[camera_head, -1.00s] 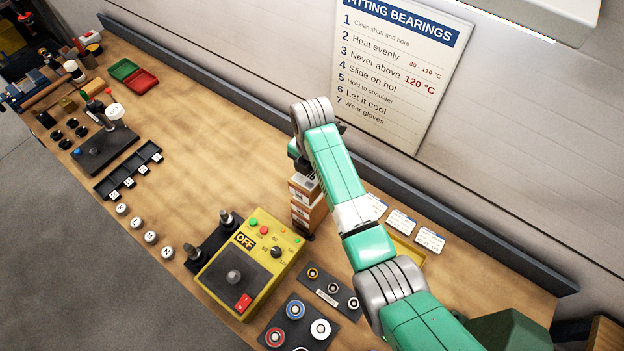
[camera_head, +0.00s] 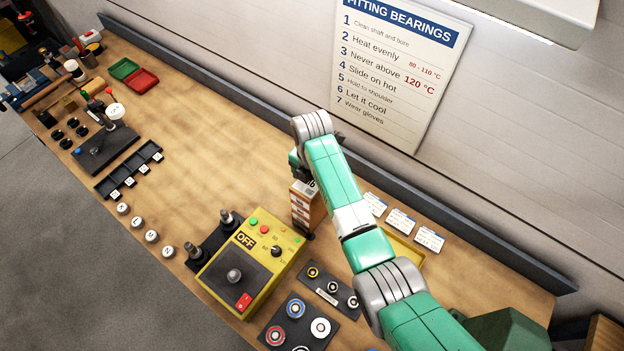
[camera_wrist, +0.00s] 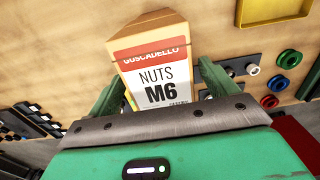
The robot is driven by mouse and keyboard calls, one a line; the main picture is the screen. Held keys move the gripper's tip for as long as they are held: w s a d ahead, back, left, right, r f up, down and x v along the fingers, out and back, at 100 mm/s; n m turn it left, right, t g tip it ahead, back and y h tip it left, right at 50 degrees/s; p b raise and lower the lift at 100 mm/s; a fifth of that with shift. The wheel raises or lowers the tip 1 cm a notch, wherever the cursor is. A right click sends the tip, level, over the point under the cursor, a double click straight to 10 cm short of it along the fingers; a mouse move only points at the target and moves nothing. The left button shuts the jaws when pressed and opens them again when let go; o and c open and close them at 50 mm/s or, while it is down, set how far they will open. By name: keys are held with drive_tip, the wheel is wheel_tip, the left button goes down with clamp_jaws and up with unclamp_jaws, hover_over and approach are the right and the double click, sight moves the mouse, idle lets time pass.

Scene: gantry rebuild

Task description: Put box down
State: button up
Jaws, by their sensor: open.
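In the wrist view a box (camera_wrist: 155,70) with a white and red label reading "NUTS M6" stands between the two fingers of my gripper (camera_wrist: 160,80). The fingers are apart, one on each side of it; whether they touch it is unclear.
A yellow control unit (camera_head: 262,253) marked "OFF" stands in front of the stack. A dark tray with rings (camera_head: 318,292) lies to the right of the unit. White cards (camera_head: 402,222) lie near the back edge. The bench's middle (camera_head: 205,150) is clear.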

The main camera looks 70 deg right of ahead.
wheel_tip(320, 180, up, 12)
drive_tip(key=shift+b, duration=0.4)
drive_tip(key=shift+r, duration=0.1)
drive_tip(key=w+a+r+m+t+h, duration=0.2)
drive_tip(key=w+a+r+t, duration=0.2)
drive_tip(key=w+a+r, duration=0.4)
drive_tip(key=w+a+r+m+t+h, duration=0.2)
drive_tip(key=w+a+r+m+t, duration=0.25)
drive_tip(key=w, duration=0.55)
drive_tip(key=w+a+r+m+t, duration=0.25)
drive_tip(key=a+r+t, duration=0.35)
drive_tip(key=a+r, duration=0.9)
drive_tip(key=s+a+r+m+t+y+p, duration=0.1)
drive_tip(key=s+a+r+t, duration=0.4)
drive_tip(key=r, duration=0.7)
drive_tip(key=s+a+r+m+t+y+p, duration=0.1)
drive_tip(key=s+a+r+m+t+y, duration=0.2)
drive_tip(key=s+a+r, duration=0.7)
drive_tip(key=shift+a+r+m+t+p, duration=0.3)
drive_tip(key=shift+a+r+m+t, duration=0.6)
drive_tip(key=shift+m+t, duration=0.35)
